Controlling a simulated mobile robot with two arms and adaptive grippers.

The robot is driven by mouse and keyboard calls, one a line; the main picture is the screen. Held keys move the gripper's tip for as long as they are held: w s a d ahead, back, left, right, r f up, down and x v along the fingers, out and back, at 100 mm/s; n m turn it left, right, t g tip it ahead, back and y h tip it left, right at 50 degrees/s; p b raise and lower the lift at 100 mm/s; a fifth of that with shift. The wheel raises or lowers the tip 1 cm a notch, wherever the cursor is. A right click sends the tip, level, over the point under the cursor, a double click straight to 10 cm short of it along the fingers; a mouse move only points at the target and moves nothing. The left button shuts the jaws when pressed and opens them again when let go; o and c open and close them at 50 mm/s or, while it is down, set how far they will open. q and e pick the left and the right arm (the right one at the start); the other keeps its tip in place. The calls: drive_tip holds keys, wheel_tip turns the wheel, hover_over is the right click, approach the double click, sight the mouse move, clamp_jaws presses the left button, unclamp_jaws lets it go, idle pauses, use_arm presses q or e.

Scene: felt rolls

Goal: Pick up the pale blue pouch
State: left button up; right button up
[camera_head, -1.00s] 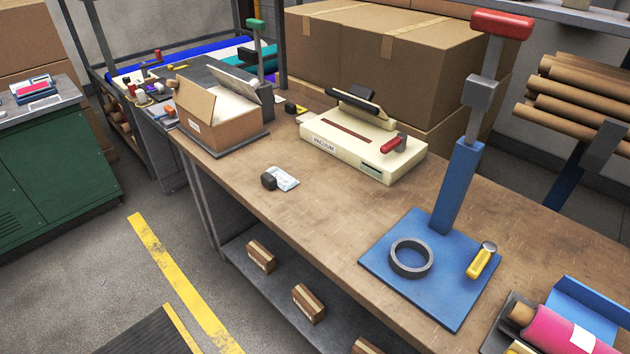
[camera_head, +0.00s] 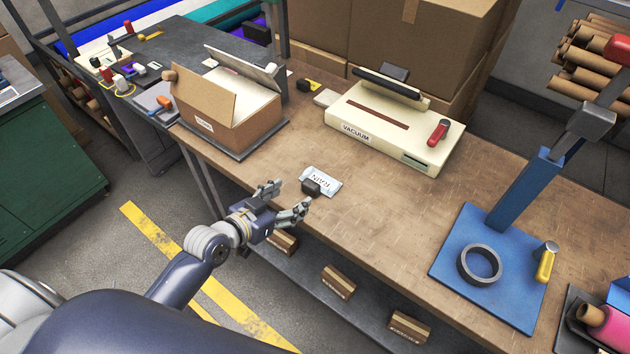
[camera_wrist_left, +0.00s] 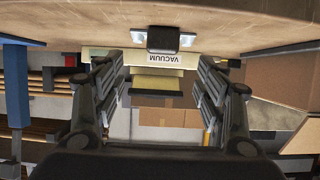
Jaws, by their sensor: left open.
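The pale blue pouch (camera_head: 328,178), with dark lettering, lies flat on the brown workbench (camera_head: 390,215) near its front edge. A small black block (camera_head: 312,187) sits against its near side and hides part of it. My left gripper (camera_head: 290,197) is open and empty at the bench's front edge, its fingers pointing at the block and pouch, a short gap away. In the left wrist view, which is upside down, the spread fingers (camera_wrist_left: 158,85) frame the black block (camera_wrist_left: 163,39), with a grey sliver of the pouch (camera_wrist_left: 187,40) beside it. My right gripper is not in view.
The cream vacuum sealer (camera_head: 385,130) stands behind the pouch. An open cardboard box (camera_head: 228,125) is at the left. A blue stand (camera_head: 460,285) with a dark ring (camera_head: 480,264) is at the right.

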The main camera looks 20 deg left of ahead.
sight(312, 183)
use_arm(q)
drive_tip(key=x, duration=0.4)
drive_tip(key=shift+w+a+r, duration=0.15)
drive_tip(key=shift+w, duration=0.7)
drive_tip(key=shift+w+d+f+p, duration=0.3)
drive_tip(key=shift+w+d+p, duration=0.05)
drive_tip(key=shift+p, duration=0.05)
drive_tip(key=x, duration=0.4)
drive_tip(key=shift+f+p, duration=0.1)
drive_tip(key=shift+p, duration=0.2)
drive_tip(key=shift+w+d+f, duration=0.1)
drive_tip(key=shift+w, duration=0.05)
drive_tip(key=c, duration=1.3)
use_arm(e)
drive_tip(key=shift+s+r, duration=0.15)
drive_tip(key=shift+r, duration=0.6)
